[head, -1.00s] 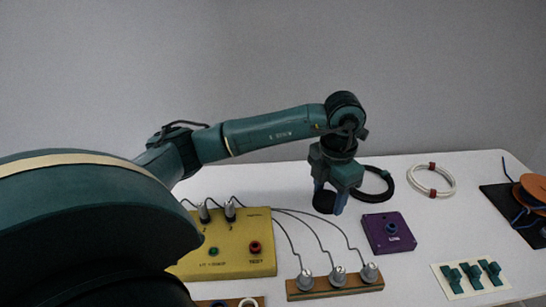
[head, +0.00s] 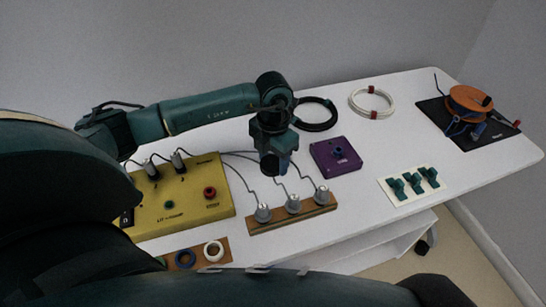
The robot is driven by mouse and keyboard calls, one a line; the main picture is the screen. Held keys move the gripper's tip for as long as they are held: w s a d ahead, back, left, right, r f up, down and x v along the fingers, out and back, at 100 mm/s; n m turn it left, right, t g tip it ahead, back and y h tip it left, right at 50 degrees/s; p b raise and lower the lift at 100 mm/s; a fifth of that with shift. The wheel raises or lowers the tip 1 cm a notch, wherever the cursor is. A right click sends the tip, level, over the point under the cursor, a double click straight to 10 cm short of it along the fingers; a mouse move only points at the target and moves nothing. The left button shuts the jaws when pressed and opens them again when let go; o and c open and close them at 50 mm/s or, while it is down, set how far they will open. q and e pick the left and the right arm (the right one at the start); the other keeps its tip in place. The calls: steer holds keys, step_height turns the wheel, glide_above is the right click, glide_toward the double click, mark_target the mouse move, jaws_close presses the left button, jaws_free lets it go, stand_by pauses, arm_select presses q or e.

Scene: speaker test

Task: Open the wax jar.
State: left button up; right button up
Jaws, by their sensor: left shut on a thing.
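My left gripper (head: 282,170) points down over the table, between the yellow test box and the purple box. It is shut on a small dark, rounded thing (head: 268,163), mostly hidden by the fingers. I cannot tell whether this is the wax jar or its lid, and I see no other thing that is clearly a wax jar. My right gripper is not in view.
A yellow box (head: 150,217) with knobs and wires stands left. A wooden strip with several silver plugs (head: 277,222) lies in front of the gripper. A purple box (head: 322,158), coils (head: 357,93), switch panel (head: 435,190) and orange reel (head: 462,98) are right.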

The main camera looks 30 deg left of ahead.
arm_select(q)
steer(key=shift+f, duration=0.15)
steer(key=o, duration=1.1)
